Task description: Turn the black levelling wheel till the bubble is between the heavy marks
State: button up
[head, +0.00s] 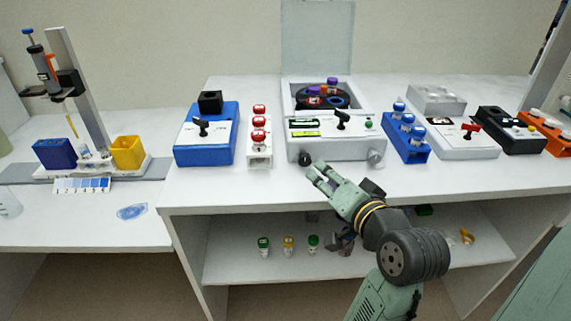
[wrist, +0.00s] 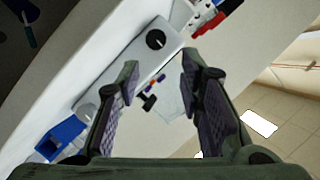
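The black levelling wheel (head: 306,158) is a round knob low on the left of the front face of a white machine (head: 335,151). In the wrist view the wheel (wrist: 155,39) lies beyond the fingertips and between their lines, apart from them. My gripper (head: 316,172) is open and empty, just in front of and below the wheel; its fingers also show in the wrist view (wrist: 160,68). A yellow-green strip (head: 304,133) on the machine's panel looks like the bubble vial. The bubble and its marks are too small to make out.
A pale grey knob (head: 376,158) is on the right of the same face. A rack of red-capped tubes (head: 259,155) stands left, a blue rack (head: 407,148) right. The lid (head: 318,40) is raised. The shelf below (head: 230,262) holds several small vials.

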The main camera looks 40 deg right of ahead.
aim_at(307, 161)
jog(key=p+x, duration=0.2)
jog(key=x, duration=0.8)
jog(key=shift+w+d+f, duration=0.15)
jog(key=shift+d+f, duration=0.05)
jog(key=shift+f, duration=0.05)
jog(key=shift+c, duration=0.4)
grip_shut()
